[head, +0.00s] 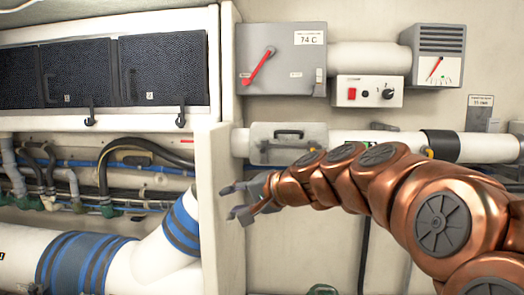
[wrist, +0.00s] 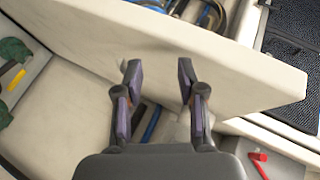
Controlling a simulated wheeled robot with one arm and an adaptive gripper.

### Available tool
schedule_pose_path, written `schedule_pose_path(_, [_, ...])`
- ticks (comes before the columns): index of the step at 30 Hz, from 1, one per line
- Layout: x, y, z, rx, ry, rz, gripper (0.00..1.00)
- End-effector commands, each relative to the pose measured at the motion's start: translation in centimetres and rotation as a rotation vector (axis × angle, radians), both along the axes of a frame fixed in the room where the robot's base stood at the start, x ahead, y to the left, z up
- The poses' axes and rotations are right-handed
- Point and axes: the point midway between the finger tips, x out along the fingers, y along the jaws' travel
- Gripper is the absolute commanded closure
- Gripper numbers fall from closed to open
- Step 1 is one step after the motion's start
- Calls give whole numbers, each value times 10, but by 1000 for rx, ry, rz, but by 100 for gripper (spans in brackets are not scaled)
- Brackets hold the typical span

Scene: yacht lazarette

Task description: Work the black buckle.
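Two small black clips hang at the lower edge of the dark blue padded panels in the head view, a left clip (head: 90,117) and a right clip (head: 181,117). I cannot tell whether either is the black buckle. A black handle-like fitting (head: 289,133) is on a grey cover around the white pipe. My gripper (head: 231,200) is beside the front edge of the white upright partition, below and right of the clips. In the wrist view my gripper (wrist: 158,78) has its fingers apart with nothing held between them, and the pale partition (wrist: 235,75) spans the view behind them.
A grey box (head: 281,58) with a red lever and a small red-switch panel (head: 369,91) are on the wall. Hoses and a blue-banded white duct (head: 85,262) fill the left compartment. The wall below the pipe is largely bare.

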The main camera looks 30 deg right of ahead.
Motion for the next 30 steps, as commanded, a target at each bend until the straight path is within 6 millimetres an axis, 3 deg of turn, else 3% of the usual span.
schedule_pose_path(1, [3, -33, 24, 42, -60, -73, 61])
schedule_pose_path(3, [3, -67, 51, 89, -131, -153, 61])
schedule_pose_path(6, [-3, -102, 79, 134, -203, -227, 61])
schedule_pose_path(9, [-6, -121, 92, 159, -240, -266, 61])
schedule_pose_path(14, [3, -127, 95, 169, -251, -280, 61])
schedule_pose_path(24, [51, -121, 88, 167, -247, -275, 61])
schedule_pose_path(30, [67, -121, 85, 167, -249, -278, 61])
